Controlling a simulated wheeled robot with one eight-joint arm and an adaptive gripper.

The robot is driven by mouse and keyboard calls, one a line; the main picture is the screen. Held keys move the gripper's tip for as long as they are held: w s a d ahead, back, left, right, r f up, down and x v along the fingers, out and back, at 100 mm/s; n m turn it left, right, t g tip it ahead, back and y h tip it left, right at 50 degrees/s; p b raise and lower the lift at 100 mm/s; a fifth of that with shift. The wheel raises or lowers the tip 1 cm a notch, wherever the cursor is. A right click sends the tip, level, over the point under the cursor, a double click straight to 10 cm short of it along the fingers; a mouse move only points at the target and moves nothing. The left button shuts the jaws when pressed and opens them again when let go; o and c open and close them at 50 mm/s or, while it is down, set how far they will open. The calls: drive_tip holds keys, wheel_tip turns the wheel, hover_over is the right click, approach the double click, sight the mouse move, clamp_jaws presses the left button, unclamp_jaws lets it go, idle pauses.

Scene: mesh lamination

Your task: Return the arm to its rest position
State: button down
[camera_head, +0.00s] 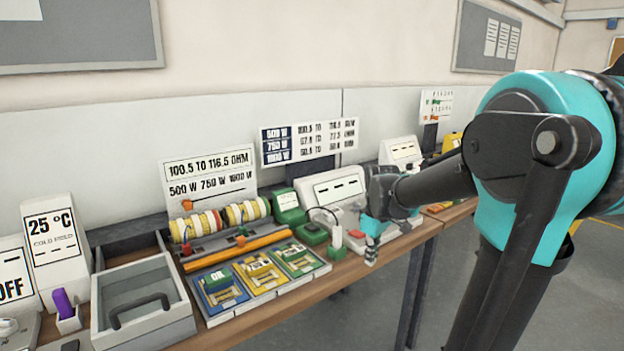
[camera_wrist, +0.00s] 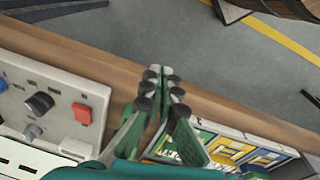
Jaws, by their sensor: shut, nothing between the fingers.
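My gripper (camera_head: 371,252) hangs at the front edge of the workbench (camera_head: 425,231), its fingers pointing down. In the wrist view my gripper (camera_wrist: 160,74) has its fingertips together with nothing between them, over the bench's wooden edge (camera_wrist: 105,64). My arm (camera_head: 436,186) reaches in from the right of the head view, stretched out toward the bench. Whether the fingertips touch the bench I cannot tell.
Near the gripper are a control panel with a red switch (camera_wrist: 82,113), a white meter box (camera_head: 333,188) and several coloured cards (camera_head: 258,273). A grey tray (camera_head: 146,296) stands at left. Open floor (camera_head: 390,305) lies in front.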

drive_tip(key=s+d+f+m+t, duration=0.2)
drive_tip(key=s+f+m, duration=0.6)
drive_tip(key=s+f, duration=0.3)
drive_tip(key=s, duration=0.4)
drive_tip(key=shift+s+d+f+m+t, duration=0.15)
drive_tip(key=shift+s+f+m+t, duration=0.1)
drive_tip(key=shift+m+t, duration=0.15)
